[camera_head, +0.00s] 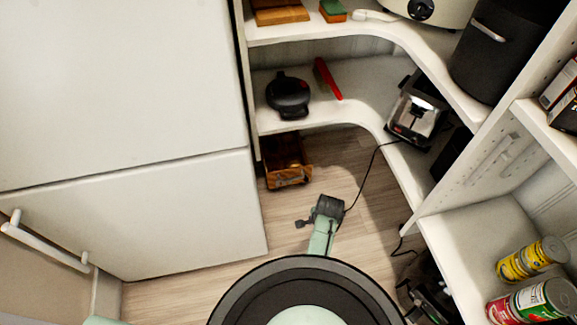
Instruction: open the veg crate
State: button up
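A brown wooden crate (289,181), which looks like the veg crate, sits on the floor under the lowest corner shelf, beside the white cabinet. Its front wall faces me, and its rear is shadowed and partly hidden by the shelf. I cannot make out what is inside it. My pale green arm reaches out over the floor, with my gripper (304,223) at its far end. The gripper is dark and small in view, in front of the crate and apart from it. I cannot tell whether its fingers are open or shut.
A white fridge-like cabinet (130,100) borders the crate on the left. The lower shelf (345,85) overhangs it, carrying a black pan-like appliance (288,95) and a toaster (417,110). A black cord (366,180) hangs to the floor at right. Wooden floor (195,285) is clear at left.

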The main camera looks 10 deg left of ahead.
aim_at(279, 157)
jog(key=i+j, duration=0.25)
jog(key=i, duration=0.15)
jog(key=i+j, duration=0.25)
jog(key=i, duration=0.2)
